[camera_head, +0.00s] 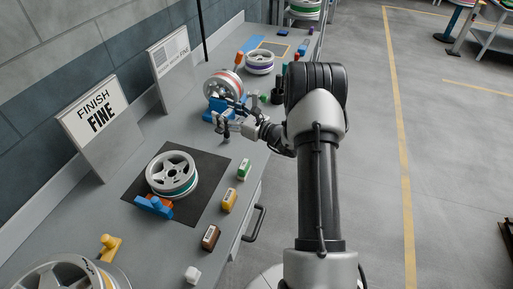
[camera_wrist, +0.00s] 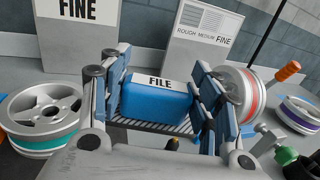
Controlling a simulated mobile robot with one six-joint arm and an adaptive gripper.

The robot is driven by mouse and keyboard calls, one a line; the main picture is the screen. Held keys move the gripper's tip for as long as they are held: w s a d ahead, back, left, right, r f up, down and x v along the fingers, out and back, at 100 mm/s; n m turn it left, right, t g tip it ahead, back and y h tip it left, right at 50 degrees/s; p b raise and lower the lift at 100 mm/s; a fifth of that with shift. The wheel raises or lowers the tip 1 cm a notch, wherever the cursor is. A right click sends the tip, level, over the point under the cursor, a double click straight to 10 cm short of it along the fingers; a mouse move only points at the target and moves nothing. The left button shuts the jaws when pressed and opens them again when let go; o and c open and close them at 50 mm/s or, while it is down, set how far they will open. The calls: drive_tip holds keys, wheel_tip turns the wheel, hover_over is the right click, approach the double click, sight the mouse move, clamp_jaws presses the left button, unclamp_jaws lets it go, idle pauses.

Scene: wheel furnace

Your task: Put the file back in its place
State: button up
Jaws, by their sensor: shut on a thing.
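The file is a blue block with a white FILE label (camera_wrist: 158,98) and a dark ridged strip along its lower edge. It sits between the fingers of my gripper (camera_wrist: 160,108), which is shut on it. In the head view my gripper (camera_head: 224,124) is over the grey bench, with blue (camera_head: 211,108) showing just beyond it, in front of the red-striped wheel. I cannot tell whether the file touches the bench. No marked place for the file can be made out.
A red-striped wheel (camera_head: 222,86) stands near my gripper. FINISH FINE (camera_head: 98,115) and ROUGH MEDIUM FINE (camera_wrist: 205,40) boards stand behind. Several coloured blocks line the bench's front edge.

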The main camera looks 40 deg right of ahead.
drive_tip(key=s+d+m+h, duration=0.1)
drive_tip(key=d+m+h, duration=0.1)
drive_tip(key=d, duration=1)
drive_tip(key=shift+t+h, duration=0.4)
drive_tip(key=shift+t, duration=0.1)
wheel_tip(320, 180, down, 19)
drive_tip(key=b, duration=0.5)
drive_tip(key=shift+s+d+r, duration=0.1)
drive_tip(key=shift+d+r, duration=0.05)
drive_tip(key=shift+r, duration=0.05)
drive_tip(key=shift+f, duration=0.2)
drive_tip(key=o, duration=1)
drive_tip(key=shift+o, duration=0.2)
